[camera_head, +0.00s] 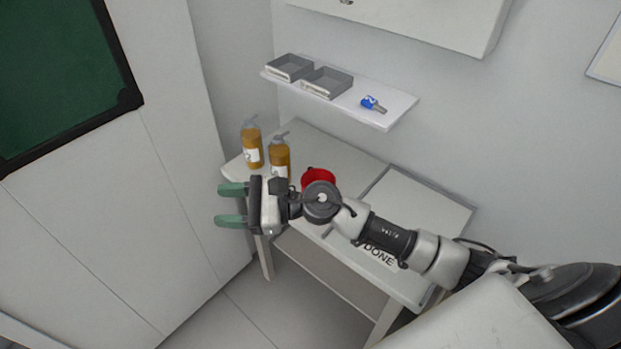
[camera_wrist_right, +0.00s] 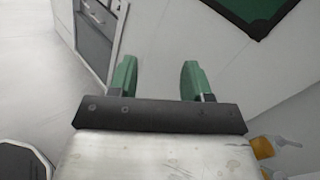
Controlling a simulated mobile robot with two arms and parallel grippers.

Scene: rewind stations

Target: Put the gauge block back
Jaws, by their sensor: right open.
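My right gripper (camera_head: 224,205) is open and empty, its two green fingers pointing left beyond the table's left end. It also shows open in the right wrist view (camera_wrist_right: 158,68), with nothing between the fingers. A small blue piece with a grey end (camera_head: 373,104) lies on the white wall shelf (camera_head: 395,112); I cannot tell whether it is the gauge block. Two grey open trays (camera_head: 290,67) (camera_head: 327,82) stand left of it on the shelf. My left gripper is not in view.
Two amber pump bottles (camera_head: 252,145) (camera_head: 279,158) stand on the white table (camera_head: 335,150), with a red bowl (camera_head: 318,178) right of them, partly behind my arm. A "DONE" label (camera_head: 379,257) is on the table's front part. A wall cabinet (camera_head: 420,18) hangs above the shelf.

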